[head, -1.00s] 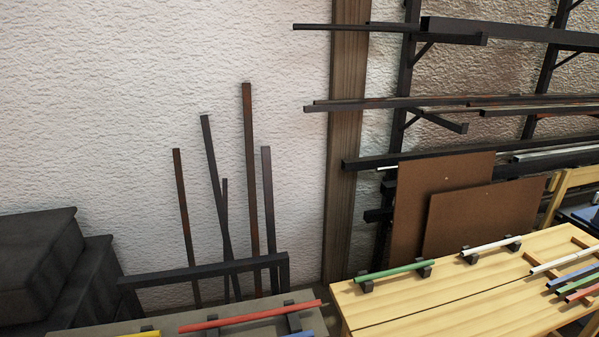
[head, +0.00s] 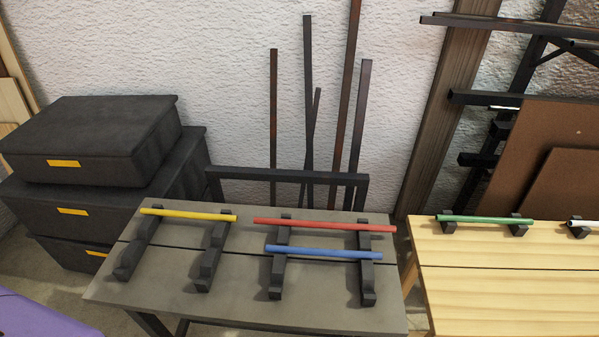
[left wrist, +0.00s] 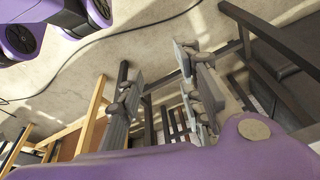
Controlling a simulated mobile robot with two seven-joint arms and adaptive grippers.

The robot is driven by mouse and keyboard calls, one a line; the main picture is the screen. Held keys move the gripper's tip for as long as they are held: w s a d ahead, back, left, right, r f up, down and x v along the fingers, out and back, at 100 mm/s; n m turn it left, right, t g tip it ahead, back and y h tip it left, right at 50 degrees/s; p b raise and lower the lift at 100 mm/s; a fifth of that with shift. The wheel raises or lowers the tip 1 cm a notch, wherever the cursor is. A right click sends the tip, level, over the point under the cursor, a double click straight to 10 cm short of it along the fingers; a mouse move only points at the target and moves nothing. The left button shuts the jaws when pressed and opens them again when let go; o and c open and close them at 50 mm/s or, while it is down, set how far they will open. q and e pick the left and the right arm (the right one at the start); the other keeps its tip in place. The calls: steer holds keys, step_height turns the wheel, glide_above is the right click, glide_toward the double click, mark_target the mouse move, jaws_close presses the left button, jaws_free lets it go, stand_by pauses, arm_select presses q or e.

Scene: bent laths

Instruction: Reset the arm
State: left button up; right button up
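My left gripper (left wrist: 155,78) shows in the left wrist view with its two grey fingers spread apart and nothing between them. The purple left arm link (head: 35,315) shows at the bottom left corner of the head view; the gripper itself is outside that view. On the grey table (head: 140,290), a yellow lath (head: 188,215), a red lath (head: 325,226) and a blue lath (head: 323,253) lie across dark supports. A green lath (head: 485,219) lies on supports on the wooden table (head: 500,290).
Dark stacked boxes (head: 90,135) with yellow labels stand left of the grey table. Dark bars lean on the wall behind a low rail (head: 285,177). A rack and brown boards (head: 550,140) stand at the right. A white lath (head: 585,223) is partly cut off.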

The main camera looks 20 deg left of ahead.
arm_select(q)
steer(key=w+d+f+t+b, duration=0.2)
steer(key=w+f+t+b, duration=0.15)
steer(key=f+b, duration=0.45)
arm_select(e)
step_height(320, 180, down, 6)
steer(key=s+p, duration=0.1)
steer(key=p, duration=0.1)
arm_select(q)
steer(key=w+r+t+p, duration=0.2)
steer(key=w+r+p, duration=0.2)
steer(key=r+p, duration=0.8)
steer(key=p, duration=0.2)
steer(key=shift+w+d+h+p, duration=0.3)
steer(key=shift+d+h, duration=0.1)
arm_select(e)
steer(key=w+r+t, duration=0.1)
steer(key=w+r, duration=0.3)
steer(key=r, duration=1)
steer(key=shift+w+a, duration=0.2)
steer(key=shift+a, duration=0.15)
